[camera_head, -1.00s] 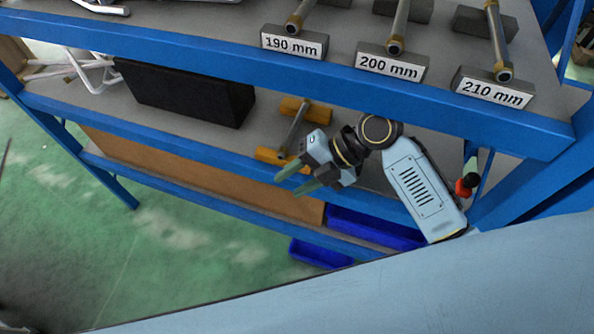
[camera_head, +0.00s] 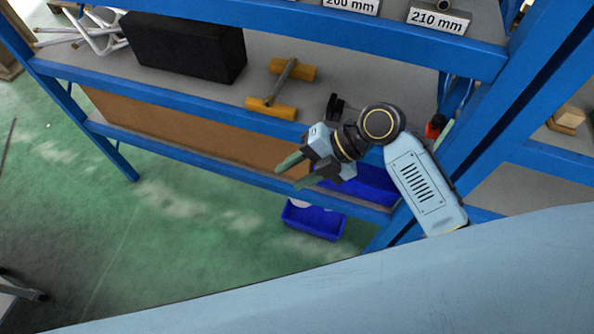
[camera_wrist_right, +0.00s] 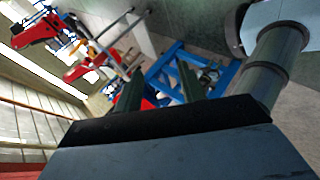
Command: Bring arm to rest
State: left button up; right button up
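My right gripper (camera_head: 293,173) is in front of the blue shelf, pointing left, with its two green fingers apart and nothing between them. The same fingers show in the right wrist view (camera_wrist_right: 160,90), apart and empty, with a blurred background of red and blue frames beyond. My right arm is bent at the elbow, near the shelf's right upright. My left gripper is not in view.
The blue shelf (camera_head: 200,107) holds a black box (camera_head: 185,47) and a metal rod on orange blocks (camera_head: 281,84). Labelled blocks, one reading 210 mm (camera_head: 437,20), stand on the upper level. A blue bin (camera_head: 314,221) sits low down.

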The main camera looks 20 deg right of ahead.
jog(key=shift+w, duration=0.1)
dwell(0.3)
jog(key=s+d+f+m+t+h+b, duration=0.1)
jog(key=s+d+f+m+h, duration=0.15)
jog(key=f+m, duration=0.55)
jog(key=s+d+f+m+h+b, duration=0.1)
jog(key=d+f+m, duration=0.25)
jog(key=f, duration=0.85)
jog(key=s+d+f+m+t+h+b, duration=0.1)
jog(key=d+f+m+h, duration=0.15)
jog(key=f+m, duration=0.55)
jog(key=s+d+f+m+g+h+b, duration=0.1)
jog(key=s+d+f+m+h, duration=0.1)
jog(key=s+f, duration=0.8)
jog(key=s+d+f+m+g+h+b, duration=0.1)
jog(key=s+d+f+m, duration=0.4)
jog(key=s+f, duration=0.6)
jog(key=s+m, duration=0.1)
jog(key=s, duration=0.6)
jog(key=shift+s+d+h, duration=0.2)
jog(key=shift+s+h, duration=0.1)
jog(key=shift+h, duration=0.1)
jog(key=shift+f+m, duration=0.1)
jog(key=shift+m, duration=0.15)
